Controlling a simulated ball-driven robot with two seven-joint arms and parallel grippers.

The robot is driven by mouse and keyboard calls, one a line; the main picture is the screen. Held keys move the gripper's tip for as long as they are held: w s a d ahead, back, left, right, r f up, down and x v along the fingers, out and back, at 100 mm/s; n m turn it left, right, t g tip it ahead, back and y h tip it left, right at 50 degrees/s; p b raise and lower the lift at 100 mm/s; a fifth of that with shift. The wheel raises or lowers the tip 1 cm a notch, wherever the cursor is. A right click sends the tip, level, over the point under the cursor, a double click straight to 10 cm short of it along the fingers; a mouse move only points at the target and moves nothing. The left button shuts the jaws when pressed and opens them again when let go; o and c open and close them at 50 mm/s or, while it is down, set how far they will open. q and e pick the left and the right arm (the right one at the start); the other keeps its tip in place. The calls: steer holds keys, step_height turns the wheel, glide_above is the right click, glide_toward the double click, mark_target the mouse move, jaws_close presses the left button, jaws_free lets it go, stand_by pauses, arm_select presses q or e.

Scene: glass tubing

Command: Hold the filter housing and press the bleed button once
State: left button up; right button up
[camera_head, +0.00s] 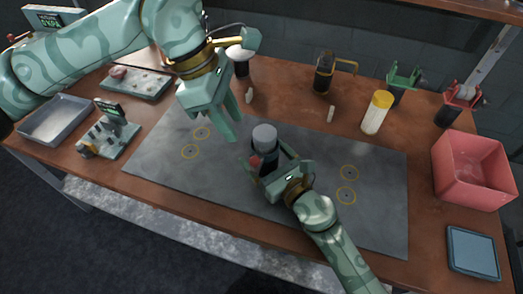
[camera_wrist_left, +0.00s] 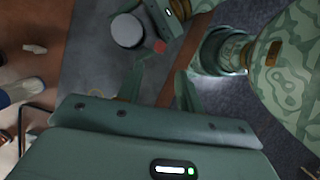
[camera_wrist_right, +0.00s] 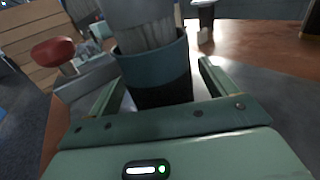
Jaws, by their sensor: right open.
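The filter housing (camera_head: 264,140) stands upright on the grey mat, with a pale round cap and a dark lower body. In the right wrist view, the housing (camera_wrist_right: 155,60) has a blue-dark collar and stands between the open fingers of my right gripper (camera_wrist_right: 160,88). Finger contact is not clear. The red bleed button (camera_wrist_right: 54,52) sticks out at the housing's side on a grey block. My left gripper (camera_head: 216,128) hangs above and left of the housing, open and empty. In the left wrist view, the cap (camera_wrist_left: 127,30) and red button (camera_wrist_left: 159,46) lie beyond its fingertips.
A white-and-yellow bottle (camera_head: 376,113), a dark holder (camera_head: 323,76) and small clamps stand along the back. A red bin (camera_head: 473,172) and blue pad (camera_head: 473,252) are at the right. A metal tray (camera_head: 54,121) and small device (camera_head: 106,135) are at the left.

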steer(key=shift+x, duration=0.85)
